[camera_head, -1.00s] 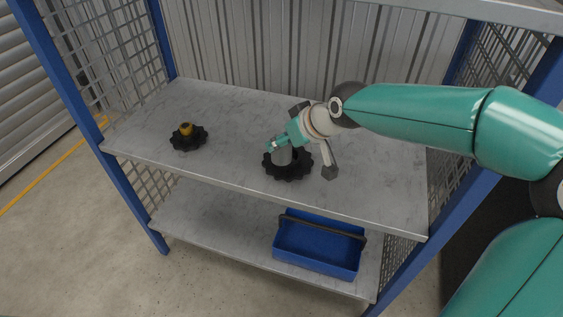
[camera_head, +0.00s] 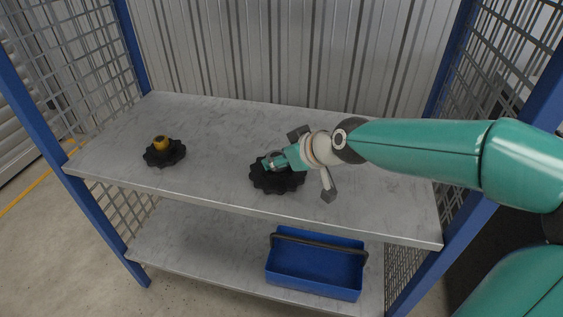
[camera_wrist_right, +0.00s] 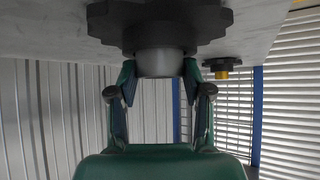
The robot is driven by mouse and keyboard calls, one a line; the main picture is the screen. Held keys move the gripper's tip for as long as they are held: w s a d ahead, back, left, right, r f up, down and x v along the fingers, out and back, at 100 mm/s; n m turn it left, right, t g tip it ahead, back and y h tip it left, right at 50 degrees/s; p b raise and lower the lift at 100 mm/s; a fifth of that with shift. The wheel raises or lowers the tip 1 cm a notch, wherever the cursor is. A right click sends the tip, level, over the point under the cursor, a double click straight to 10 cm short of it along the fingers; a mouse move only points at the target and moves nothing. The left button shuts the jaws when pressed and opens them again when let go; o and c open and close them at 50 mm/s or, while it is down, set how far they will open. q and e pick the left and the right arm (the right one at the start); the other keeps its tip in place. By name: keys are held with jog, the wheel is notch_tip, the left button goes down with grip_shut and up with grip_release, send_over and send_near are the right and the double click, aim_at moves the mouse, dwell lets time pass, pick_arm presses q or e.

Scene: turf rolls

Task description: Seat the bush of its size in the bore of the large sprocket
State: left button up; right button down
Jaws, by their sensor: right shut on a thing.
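The large sprocket (camera_head: 278,183) is black and toothed and lies flat on the upper shelf. It fills the top of the right wrist view (camera_wrist_right: 160,14), which looks upside down, with its round hub below. My right gripper (camera_head: 272,161) is over its middle, shut on a plain grey bush (camera_wrist_right: 160,64). The bush is in line with the hub and meets its face. How deep it sits in the bore is hidden. A smaller black sprocket (camera_head: 164,157) lies to the left with a yellow bush (camera_head: 161,143) standing at its centre. My left gripper is out of view.
The marbled grey upper shelf (camera_head: 215,140) is clear between and behind the sprockets. A blue tote (camera_head: 312,272) with a dark handle stands on the lower shelf. Blue posts (camera_head: 100,215), mesh sides and a ribbed back wall bound the rack.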

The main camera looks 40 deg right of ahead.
jog(key=shift+f, duration=0.1)
jog(key=shift+c, duration=2.4)
grip_release()
jog(key=shift+s+r, duration=0.2)
jog(key=shift+r, duration=0.1)
jog(key=a+p+v, duration=0.1)
jog(key=v, duration=1)
jog(key=shift+s+d+r+p, duration=0.25)
jog(key=shift+d+p, duration=0.1)
jog(key=shift+d, duration=0.2)
jog(key=shift+f, duration=0.1)
